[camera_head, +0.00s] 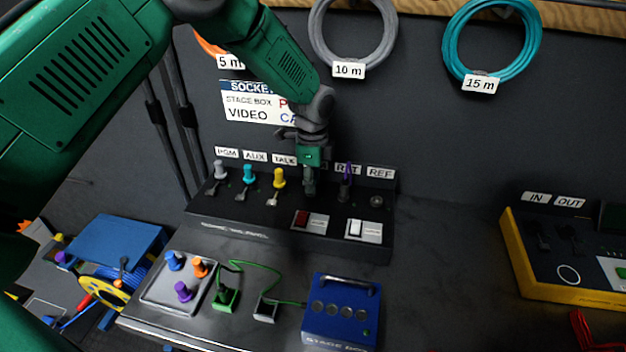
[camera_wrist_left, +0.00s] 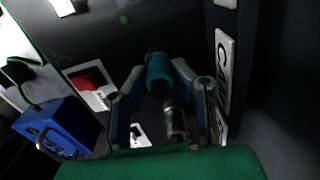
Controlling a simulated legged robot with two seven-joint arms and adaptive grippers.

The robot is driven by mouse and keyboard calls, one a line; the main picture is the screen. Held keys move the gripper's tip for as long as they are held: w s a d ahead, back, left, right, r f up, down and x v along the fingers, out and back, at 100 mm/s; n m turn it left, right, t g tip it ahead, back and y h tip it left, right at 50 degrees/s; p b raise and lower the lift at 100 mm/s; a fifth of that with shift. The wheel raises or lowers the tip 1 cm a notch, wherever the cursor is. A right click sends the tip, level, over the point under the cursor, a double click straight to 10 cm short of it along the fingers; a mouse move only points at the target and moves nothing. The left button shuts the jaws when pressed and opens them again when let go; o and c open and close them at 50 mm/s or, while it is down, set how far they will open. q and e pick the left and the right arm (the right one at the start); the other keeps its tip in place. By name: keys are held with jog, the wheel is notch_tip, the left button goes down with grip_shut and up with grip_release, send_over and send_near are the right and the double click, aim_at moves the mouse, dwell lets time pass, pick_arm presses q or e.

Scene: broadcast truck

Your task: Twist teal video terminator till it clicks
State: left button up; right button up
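The teal video terminator (camera_wrist_left: 158,73) shows in the left wrist view as a short teal cylinder with a dark end. My left gripper (camera_wrist_left: 159,69) has a fingertip against each side of it and looks shut on it. In the head view, my left gripper (camera_head: 309,172) points down at the panel (camera_head: 240,218), between the TALK and RET labels. There the gripper mostly hides the terminator and its socket, so I cannot tell how it is seated. Another label (camera_wrist_left: 224,72), partly readable, stands beside the fingers in the wrist view. My right gripper is not in view.
Grey (camera_head: 219,170), teal (camera_head: 248,174), yellow (camera_head: 279,178) and purple (camera_head: 346,180) plugs stand close along the panel. Red (camera_head: 302,218) and white (camera_head: 356,228) switches sit in front. A blue stage box (camera_head: 342,311) and a plug tray (camera_head: 157,291) stand nearer.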

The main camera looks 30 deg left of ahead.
pick_arm(q)
jog(key=o, duration=0.3)
notch_tip(320, 180, up, 12)
jog(key=shift+w+f, duration=0.1)
dwell(0.4)
